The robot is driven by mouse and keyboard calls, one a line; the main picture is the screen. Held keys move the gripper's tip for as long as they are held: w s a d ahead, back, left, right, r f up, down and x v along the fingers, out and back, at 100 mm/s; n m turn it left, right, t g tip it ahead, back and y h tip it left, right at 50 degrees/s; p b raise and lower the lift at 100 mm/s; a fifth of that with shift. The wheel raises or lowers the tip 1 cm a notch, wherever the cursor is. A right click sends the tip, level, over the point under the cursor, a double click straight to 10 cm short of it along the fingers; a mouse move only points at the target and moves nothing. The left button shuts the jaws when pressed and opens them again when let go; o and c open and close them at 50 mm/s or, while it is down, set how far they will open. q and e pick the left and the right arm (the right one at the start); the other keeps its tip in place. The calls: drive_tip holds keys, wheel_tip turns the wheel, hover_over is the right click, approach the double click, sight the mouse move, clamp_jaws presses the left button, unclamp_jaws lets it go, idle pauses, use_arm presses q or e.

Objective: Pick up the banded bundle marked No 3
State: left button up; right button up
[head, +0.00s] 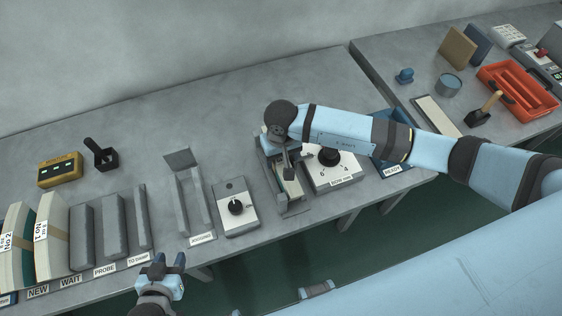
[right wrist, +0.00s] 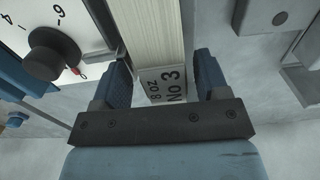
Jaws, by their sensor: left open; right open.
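The bundle marked No 3 (right wrist: 168,84) shows in the right wrist view as a cream stack with a grey band reading "8 oz No 3". In the head view the bundle (head: 290,187) lies in a narrow grey holder, partly hidden under my right arm. My right gripper (right wrist: 160,82) is open, with one blue finger on each side of the banded end; I cannot tell whether they touch it. My left gripper (head: 162,264) is open and empty in front of the table's near edge, away from the bundle.
A dial box (head: 334,168) stands right beside the holder, and a smaller knob box (head: 237,208) is to its left. Bundles marked No 1 (head: 48,245) and No 2 (head: 14,245) stand at far left. A red toolbox (head: 520,92) is on the right table.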

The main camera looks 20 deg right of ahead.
drive_tip(key=shift+f, duration=0.8)
drive_tip(key=c, duration=1.2)
clamp_jaws()
drive_tip(key=shift+w+r, duration=0.1)
drive_tip(key=shift+r, duration=0.05)
